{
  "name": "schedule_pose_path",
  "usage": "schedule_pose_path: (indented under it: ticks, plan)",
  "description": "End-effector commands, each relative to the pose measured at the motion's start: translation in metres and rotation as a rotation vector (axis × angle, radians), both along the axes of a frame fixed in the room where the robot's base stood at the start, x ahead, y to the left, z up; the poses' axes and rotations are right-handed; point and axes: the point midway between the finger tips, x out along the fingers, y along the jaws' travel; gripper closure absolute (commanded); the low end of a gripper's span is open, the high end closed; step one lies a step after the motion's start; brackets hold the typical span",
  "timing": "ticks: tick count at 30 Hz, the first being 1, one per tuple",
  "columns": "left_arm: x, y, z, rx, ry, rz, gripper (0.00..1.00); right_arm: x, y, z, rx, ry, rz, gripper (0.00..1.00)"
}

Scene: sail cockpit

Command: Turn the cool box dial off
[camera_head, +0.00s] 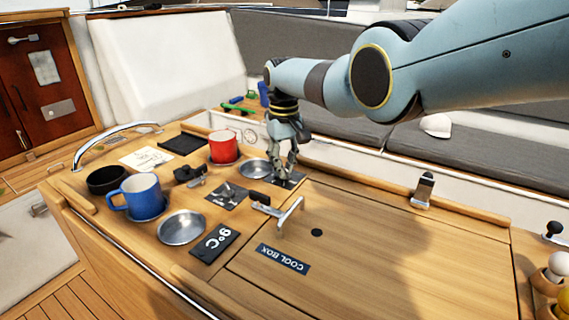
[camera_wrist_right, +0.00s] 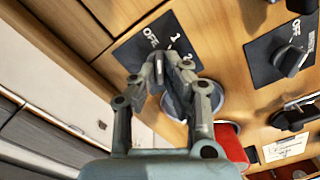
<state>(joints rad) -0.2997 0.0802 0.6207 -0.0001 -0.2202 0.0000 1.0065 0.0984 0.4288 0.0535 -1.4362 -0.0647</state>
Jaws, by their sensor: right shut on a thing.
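My right gripper (camera_head: 288,168) reaches down from the right onto a small dark dial plate (camera_head: 297,180) on the wooden cockpit table. In the right wrist view the plate (camera_wrist_right: 134,48) shows OFF, 1 and 2, and my right gripper (camera_wrist_right: 168,72) is shut on the dial (camera_wrist_right: 158,68) at the plate's edge. The fingers hide most of the dial, so I cannot tell its exact setting. The cool box lid (camera_head: 370,250) carries a COOL BOX label (camera_head: 283,259). My left gripper is not in view.
A second dial plate (camera_head: 226,196), also marked OFF in the wrist view (camera_wrist_right: 280,56), lies beside it.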

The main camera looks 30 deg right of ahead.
Motion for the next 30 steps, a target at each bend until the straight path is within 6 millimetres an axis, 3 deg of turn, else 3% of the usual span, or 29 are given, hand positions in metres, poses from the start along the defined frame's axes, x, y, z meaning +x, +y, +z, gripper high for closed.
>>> schedule_pose_path:
  ticks: [12, 30]
  plan:
    - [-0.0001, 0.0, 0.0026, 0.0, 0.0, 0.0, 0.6, 0.0016, 0.0009, 0.0021, -0.002, -0.005, 0.249, 1.0]
    - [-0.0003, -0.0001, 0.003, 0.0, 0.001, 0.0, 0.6, 0.0018, 0.0013, 0.0022, -0.002, -0.006, 0.312, 1.0]
